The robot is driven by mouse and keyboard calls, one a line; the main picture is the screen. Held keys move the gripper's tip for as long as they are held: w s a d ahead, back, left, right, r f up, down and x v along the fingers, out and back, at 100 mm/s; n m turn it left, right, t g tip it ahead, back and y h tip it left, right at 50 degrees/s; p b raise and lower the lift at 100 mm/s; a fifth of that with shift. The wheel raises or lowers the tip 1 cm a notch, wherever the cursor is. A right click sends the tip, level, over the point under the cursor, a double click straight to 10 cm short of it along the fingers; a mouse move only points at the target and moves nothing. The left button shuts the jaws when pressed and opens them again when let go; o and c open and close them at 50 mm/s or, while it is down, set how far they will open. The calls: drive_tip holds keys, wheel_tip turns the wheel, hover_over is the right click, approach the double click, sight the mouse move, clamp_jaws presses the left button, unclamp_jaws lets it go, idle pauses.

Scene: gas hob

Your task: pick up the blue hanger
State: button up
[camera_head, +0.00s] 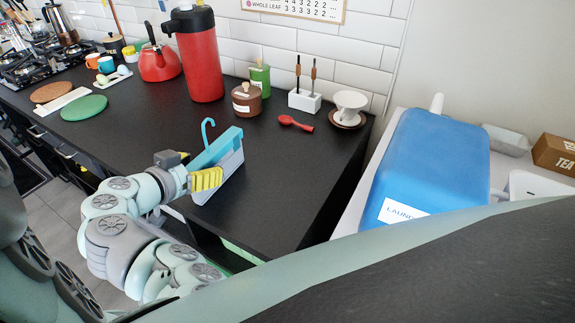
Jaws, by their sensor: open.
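The blue hanger (214,146) is near the front edge of the black counter, with its thin hook (206,127) pointing up. Its lower part meets a pale grey block-like piece (228,167); I cannot tell whether it stands in it or behind it. My gripper (206,179) has yellow ribbed finger pads and is open. It is just left of and in front of the grey piece, close to the hanger's lower left. I cannot tell whether it touches either one. My wrist and the fingers hide part of the hanger's left side.
The black counter (285,165) is clear right of the hanger. A green disc (84,108) lies left. A blue laundry container (435,155) stands right, beyond the counter edge.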

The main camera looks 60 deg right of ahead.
drive_tip(key=shift+d+f, duration=0.15)
drive_tip(key=shift+d, duration=0.2)
drive_tip(key=shift+a, duration=0.1)
clamp_jaws()
idle(0.4)
